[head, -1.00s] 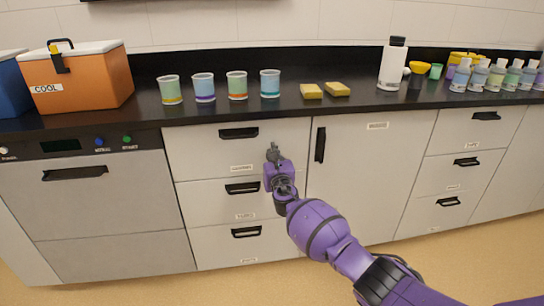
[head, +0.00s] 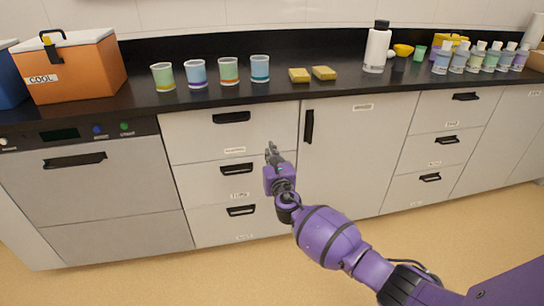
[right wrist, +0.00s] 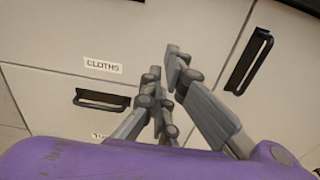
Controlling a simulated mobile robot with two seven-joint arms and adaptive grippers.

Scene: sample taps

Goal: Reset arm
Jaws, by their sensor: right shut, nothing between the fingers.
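My right arm, purple, reaches in from the lower right in the head view. Its gripper (head: 271,150) is shut and empty in front of the drawer stack, near the drawers' right edge. The gripper also shows in the right wrist view (right wrist: 165,65), its fingertips close together before the light cabinet fronts. A drawer labelled CLOTHS (right wrist: 103,66) is to the left of the fingers there, and a dark vertical door handle (right wrist: 248,62) is to their right. My left gripper is not in view.
The dark counter (head: 210,98) holds an orange cool box (head: 75,78), several cups (head: 196,75), two yellow sponges (head: 311,74), a white bottle (head: 376,48) and several small bottles (head: 476,57). Drawers and the cabinet door (head: 350,150) are closed. The floor (head: 150,280) in front is clear.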

